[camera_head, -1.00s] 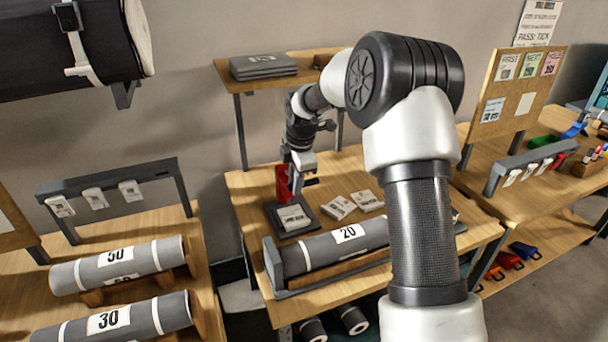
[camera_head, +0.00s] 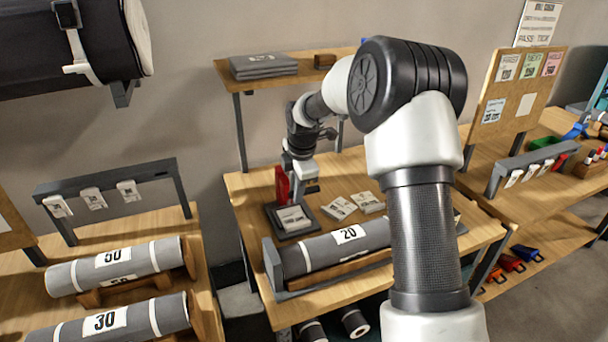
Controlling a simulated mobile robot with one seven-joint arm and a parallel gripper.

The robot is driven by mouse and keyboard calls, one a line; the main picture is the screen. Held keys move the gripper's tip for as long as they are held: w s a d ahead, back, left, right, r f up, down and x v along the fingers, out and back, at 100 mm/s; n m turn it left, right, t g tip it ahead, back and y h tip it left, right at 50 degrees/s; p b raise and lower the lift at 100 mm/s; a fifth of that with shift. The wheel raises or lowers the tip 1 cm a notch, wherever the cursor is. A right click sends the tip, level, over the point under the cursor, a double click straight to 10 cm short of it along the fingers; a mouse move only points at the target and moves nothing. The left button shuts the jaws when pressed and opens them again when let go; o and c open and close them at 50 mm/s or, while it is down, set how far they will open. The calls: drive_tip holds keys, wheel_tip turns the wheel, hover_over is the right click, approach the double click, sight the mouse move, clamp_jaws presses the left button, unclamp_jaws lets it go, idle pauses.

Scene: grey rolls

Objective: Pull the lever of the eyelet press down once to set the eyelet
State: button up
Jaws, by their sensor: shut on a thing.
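The eyelet press stands on the middle table, its red body (camera_head: 282,186) upright at the back of a dark base (camera_head: 275,217). A white printed card or packet (camera_head: 293,218) lies on the base. My gripper (camera_head: 309,186) is at the upper right side of the red body, above the base. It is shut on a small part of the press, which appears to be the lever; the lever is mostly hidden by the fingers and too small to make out. Whether an eyelet is in the press cannot be seen.
Two white packets (camera_head: 352,204) lie right of the press. A grey roll marked 20 (camera_head: 335,248) lies in a cradle in front. A shelf (camera_head: 290,74) with grey folded items (camera_head: 263,66) stands behind. My arm hides the table's right part.

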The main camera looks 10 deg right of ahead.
drive_tip(key=shift+s+f, duration=0.1)
drive_tip(key=shift+f, duration=0.1)
drive_tip(key=shift+s+f+b, duration=0.1)
drive_tip(key=shift+f+b, duration=0.4)
drive_tip(key=shift+f, duration=0.25)
